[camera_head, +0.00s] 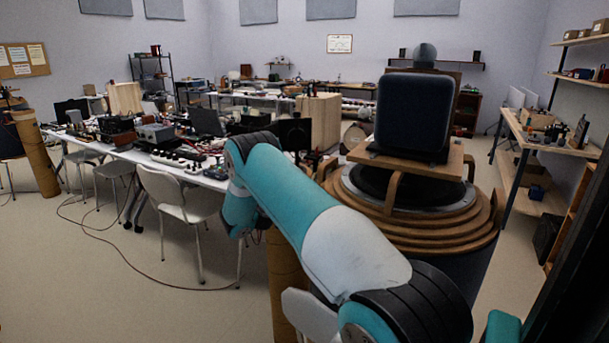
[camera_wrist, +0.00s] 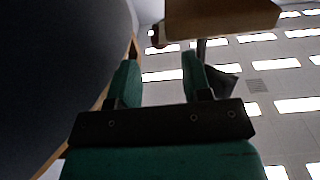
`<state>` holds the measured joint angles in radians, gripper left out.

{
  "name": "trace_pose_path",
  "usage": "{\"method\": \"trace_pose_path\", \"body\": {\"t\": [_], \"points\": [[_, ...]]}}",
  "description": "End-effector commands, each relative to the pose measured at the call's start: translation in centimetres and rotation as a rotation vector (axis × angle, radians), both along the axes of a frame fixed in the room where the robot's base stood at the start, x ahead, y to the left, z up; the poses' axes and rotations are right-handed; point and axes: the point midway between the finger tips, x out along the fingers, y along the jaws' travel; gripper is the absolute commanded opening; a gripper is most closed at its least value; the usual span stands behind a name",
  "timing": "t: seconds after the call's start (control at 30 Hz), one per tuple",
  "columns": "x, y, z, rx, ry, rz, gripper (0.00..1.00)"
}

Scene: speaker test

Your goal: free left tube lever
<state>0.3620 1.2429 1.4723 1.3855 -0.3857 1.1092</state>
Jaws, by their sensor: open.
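In the wrist view my gripper (camera_wrist: 158,72) has two teal fingers, spread apart with nothing seen between them. A wooden piece (camera_wrist: 220,16) is above the right finger, and a thin dark post (camera_wrist: 201,48) runs down from it behind that finger. I cannot tell if either is the lever. A large dark curved surface (camera_wrist: 55,75) fills the left side. In the head view my arm crosses the middle, and its gripper cannot be made out. A brown tube (camera_head: 36,155) stands at far left. Another brown tube (camera_head: 282,285) stands partly behind my arm. No lever is clearly visible on either.
A large round speaker-like unit with wooden rings (camera_head: 400,232) stands close at right, carrying a dark box (camera_head: 413,112). A cluttered white table (camera_head: 185,172) and chairs (camera_head: 170,196) stand left. A cable lies on the floor. Open floor (camera_head: 110,290) is at lower left.

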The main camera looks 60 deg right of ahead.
Motion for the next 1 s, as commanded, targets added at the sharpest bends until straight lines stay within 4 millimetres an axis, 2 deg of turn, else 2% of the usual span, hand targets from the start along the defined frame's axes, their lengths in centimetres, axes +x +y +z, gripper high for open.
{"method": "trace_pose_path", "body": {"t": [0.1, 0.2, 0.6, 0.8, 1.0], "points": [[0.1, -1.9, 0.0, 0.000, -0.002, -0.002, 0.45], [0.1, -3.0, 0.0, 0.000, -0.001, -0.001, 0.45], [0.3, -3.7, -0.1, 0.000, 0.001, 0.001, 0.45], [0.3, -3.7, -0.1, 0.000, 0.001, 0.001, 0.00], [0.4, -3.6, -0.4, -0.002, 0.001, -0.009, 0.00]]}}
